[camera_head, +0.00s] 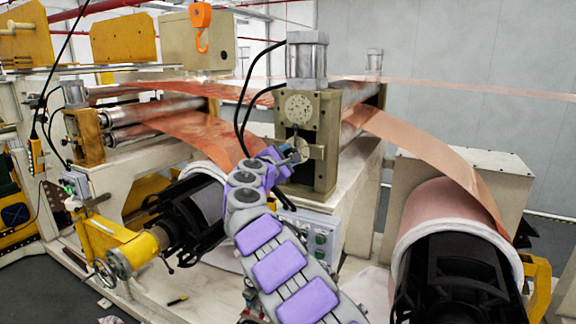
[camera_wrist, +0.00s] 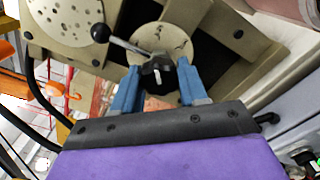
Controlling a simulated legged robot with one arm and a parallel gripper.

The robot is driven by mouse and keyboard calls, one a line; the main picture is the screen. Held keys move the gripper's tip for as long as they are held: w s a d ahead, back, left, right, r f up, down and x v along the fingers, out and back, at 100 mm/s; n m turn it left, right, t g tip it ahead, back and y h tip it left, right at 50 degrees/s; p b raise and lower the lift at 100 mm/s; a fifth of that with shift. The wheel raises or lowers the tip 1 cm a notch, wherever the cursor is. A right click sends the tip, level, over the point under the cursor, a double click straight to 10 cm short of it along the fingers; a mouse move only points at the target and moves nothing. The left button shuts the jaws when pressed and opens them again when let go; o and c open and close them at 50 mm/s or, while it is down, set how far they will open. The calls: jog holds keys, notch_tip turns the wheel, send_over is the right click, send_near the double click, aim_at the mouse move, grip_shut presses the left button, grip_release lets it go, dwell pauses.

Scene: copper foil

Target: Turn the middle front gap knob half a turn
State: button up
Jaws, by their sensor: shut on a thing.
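The middle front gap knob (camera_wrist: 158,72) shows in the wrist view as a black knob with a white mark, in front of a round pale plate (camera_wrist: 168,40). My gripper (camera_wrist: 157,92) has one blue finger on each side of the knob and is shut on it. In the head view my gripper (camera_head: 291,153) is at the front of the beige roller stand (camera_head: 325,165), below its round perforated disc (camera_head: 299,108). The knob is hidden behind my gripper there. A lever with a black ball end (camera_wrist: 100,32) sticks out left of the knob.
A copper foil roll (camera_head: 440,208) is at the right, and a yellow arm with a handwheel (camera_head: 118,262) at the left. Black hoses (camera_head: 247,95) hang beside the stand. An orange hook (camera_head: 201,38) hangs behind.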

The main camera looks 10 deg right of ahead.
jog(key=m+b, duration=0.1)
jog(key=m, duration=0.1)
jog(key=m+b, duration=0.2)
jog(key=shift+f+m, duration=0.2)
jog(key=shift+m, duration=0.2)
jog(key=m+b, duration=0.2)
jog(key=m, duration=0.1)
jog(key=shift+r+m, duration=0.1)
jog(key=shift+m, duration=0.2)
jog(key=shift+w+m+b, duration=0.1)
jog(key=shift+m+b, duration=0.5)
jog(key=shift+m, duration=0.3)
jog(key=m+b, duration=0.1)
jog(key=m, duration=0.8)
jog(key=m+p, duration=0.1)
jog(key=m, duration=0.1)
jog(key=shift+a+m, duration=0.1)
jog(key=shift+m, duration=0.3)
jog(key=m+p, duration=0.4)
jog(key=m, duration=0.2)
